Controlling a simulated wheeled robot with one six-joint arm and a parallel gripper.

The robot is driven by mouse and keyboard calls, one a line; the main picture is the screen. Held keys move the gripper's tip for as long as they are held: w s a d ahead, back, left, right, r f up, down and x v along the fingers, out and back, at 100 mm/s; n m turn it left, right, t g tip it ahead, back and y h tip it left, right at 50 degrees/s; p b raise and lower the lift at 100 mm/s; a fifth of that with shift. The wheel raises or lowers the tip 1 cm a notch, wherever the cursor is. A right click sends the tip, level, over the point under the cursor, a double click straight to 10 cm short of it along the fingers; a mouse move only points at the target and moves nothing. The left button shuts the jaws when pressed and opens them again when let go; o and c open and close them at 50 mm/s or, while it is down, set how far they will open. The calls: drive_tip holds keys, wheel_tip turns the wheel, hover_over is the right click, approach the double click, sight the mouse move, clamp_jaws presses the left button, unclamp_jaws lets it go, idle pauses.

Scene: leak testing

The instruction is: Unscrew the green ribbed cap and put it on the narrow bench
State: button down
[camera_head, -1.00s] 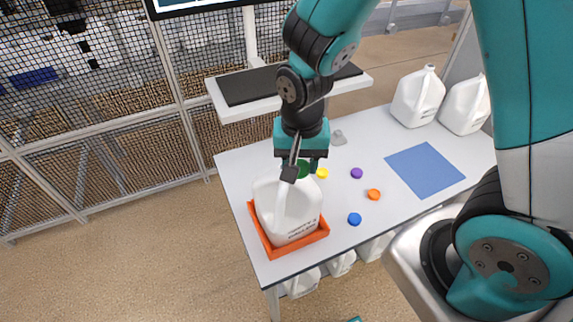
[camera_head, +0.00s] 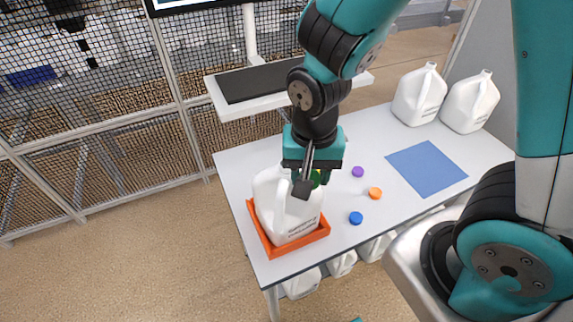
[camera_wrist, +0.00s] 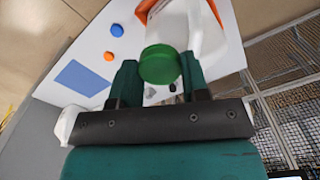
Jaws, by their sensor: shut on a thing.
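My gripper (camera_head: 316,176) is shut on the green ribbed cap (camera_wrist: 160,65), which sits between the two fingers in the wrist view. In the head view only a bit of green (camera_head: 317,178) shows between the fingers. The white jug (camera_head: 287,212) stands upright in an orange tray (camera_head: 303,241) at the table's left end. The cap is by the jug's upper right side in the head view; the jug's mouth is hidden. A narrow bench (camera_head: 258,84) with a dark top and white edge stands behind the table, partly covered by my arm.
Purple (camera_head: 358,171), orange (camera_head: 375,193) and blue (camera_head: 355,217) caps lie loose on the white table. A blue mat (camera_head: 427,168) is on the right. Two white jugs (camera_head: 420,95) stand at the back right. A mesh fence (camera_head: 100,150) runs at the left.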

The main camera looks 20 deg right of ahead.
drive_tip(key=shift+s+b, duration=0.95)
drive_tip(key=shift+b, duration=1.25)
